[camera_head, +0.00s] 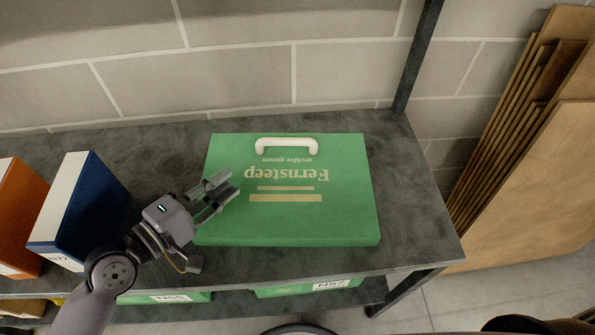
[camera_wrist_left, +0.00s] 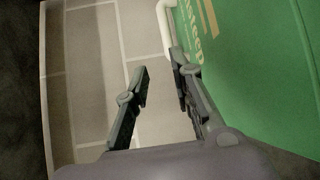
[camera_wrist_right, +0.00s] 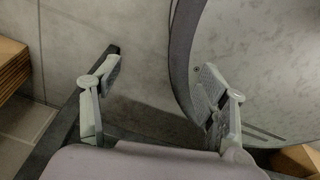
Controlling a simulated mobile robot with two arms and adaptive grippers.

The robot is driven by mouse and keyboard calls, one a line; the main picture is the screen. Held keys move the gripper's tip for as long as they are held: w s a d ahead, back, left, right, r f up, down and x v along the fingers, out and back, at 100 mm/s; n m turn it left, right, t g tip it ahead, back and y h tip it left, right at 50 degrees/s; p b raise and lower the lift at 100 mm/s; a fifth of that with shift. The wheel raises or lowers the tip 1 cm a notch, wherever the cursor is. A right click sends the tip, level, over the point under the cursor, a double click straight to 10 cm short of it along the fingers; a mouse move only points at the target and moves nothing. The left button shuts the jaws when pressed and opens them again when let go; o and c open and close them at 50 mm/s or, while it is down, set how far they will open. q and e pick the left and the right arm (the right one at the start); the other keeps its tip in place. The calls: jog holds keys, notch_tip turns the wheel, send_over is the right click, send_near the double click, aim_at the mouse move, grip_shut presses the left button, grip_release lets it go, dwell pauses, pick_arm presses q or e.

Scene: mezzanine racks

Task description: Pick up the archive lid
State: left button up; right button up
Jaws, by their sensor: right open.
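The green archive lid (camera_head: 345,210) lies on the grey shelf, its pale Fernsteep print upside down in the head view. A white handle (camera_head: 284,142) stands at its far edge. My left gripper (camera_head: 228,188) is open and empty over the lid's left part, short of the handle. In the left wrist view, the lid (camera_wrist_left: 255,60) is on the right, the white handle (camera_wrist_left: 165,30) is near the tip of the right finger, and bare wall shows between the fingers. My right gripper (camera_wrist_right: 160,75) is open and empty, seen only in the right wrist view, away from the lid.
A blue binder (camera_head: 88,205) and an orange binder (camera_head: 18,210) stand left of the lid. A dark rack post (camera_head: 418,55) rises at the back right. Brown boards (camera_head: 540,170) lean beyond the shelf's right end. Green boxes (camera_head: 310,287) sit on the level below.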

aim_at(281, 144)
pick_arm(q)
jog(key=shift+w+d+f+b, duration=0.2)
jog(key=shift+w+d+f, duration=0.1)
jog(key=shift+f, duration=0.15)
jog(key=shift+w+d+f+b, duration=0.2)
jog(key=shift+w+f, duration=0.1)
jog(key=shift+f, duration=0.15)
jog(key=x, duration=0.2)
jog(key=p+x, duration=0.1)
jog(key=x, duration=0.1)
jog(key=shift+w+d+r, duration=0.1)
jog(key=shift+d+r, duration=0.05)
jog(key=shift+r, duration=0.2)
jog(key=p+x, duration=0.1)
jog(key=x, duration=0.5)
jog(key=shift+w+d+f, duration=0.2)
jog(key=shift+w+f, duration=0.05)
jog(key=shift+x, duration=0.85)
jog(key=x, duration=0.4)
jog(key=shift+w+d+p, duration=0.2)
jog(key=shift+d+p, duration=0.05)
jog(key=shift+p, duration=0.05)
pick_arm(e)
jog(key=shift+s+a+r, duration=0.15)
jog(key=shift+s+r, duration=0.2)
jog(key=shift+r, duration=0.05)
pick_arm(q)
jog(key=shift+c, duration=0.6)
